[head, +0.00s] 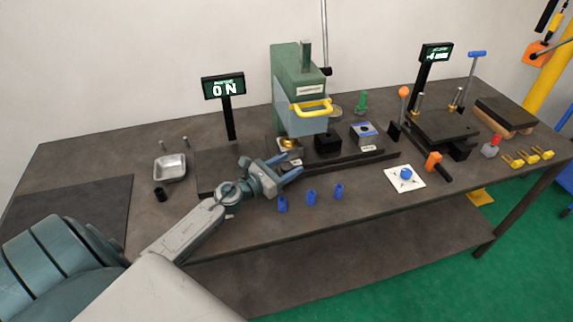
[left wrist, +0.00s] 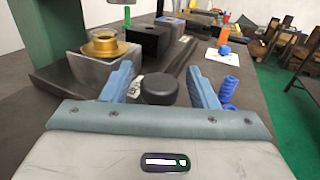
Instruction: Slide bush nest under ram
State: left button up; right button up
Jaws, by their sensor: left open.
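A row of nests sits on a dark slide at the green press (head: 296,68). The leftmost is a grey block with a brass ring (head: 289,143); this ring also shows in the left wrist view (left wrist: 103,44). Right of it are a black block (head: 328,142) and a grey-blue block (head: 366,134). My left gripper (head: 292,166) is open just in front of the row. In the left wrist view, a round black knob (left wrist: 158,89) lies between its fingers, with no clear contact. My right gripper is out of view.
Several blue bushes (head: 311,198) stand on the table in front of the slide. A metal tray (head: 170,168) and a lit "ON" display (head: 223,88) are at the left. A white pad (head: 405,178) with a blue piece is at the right. A dark fixture (head: 441,127) stands beyond.

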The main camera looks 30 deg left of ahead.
pick_arm(q)
grip_shut()
jog(key=shift+w+d+r, duration=0.1)
jog(key=shift+w, duration=0.1)
jog(key=shift+w+d+r+p, duration=0.15)
jog(key=shift+w+d+p, duration=0.85)
jog(key=shift+w, duration=0.15)
jog(key=shift+w+d, duration=0.25)
jog(key=shift+w, duration=0.05)
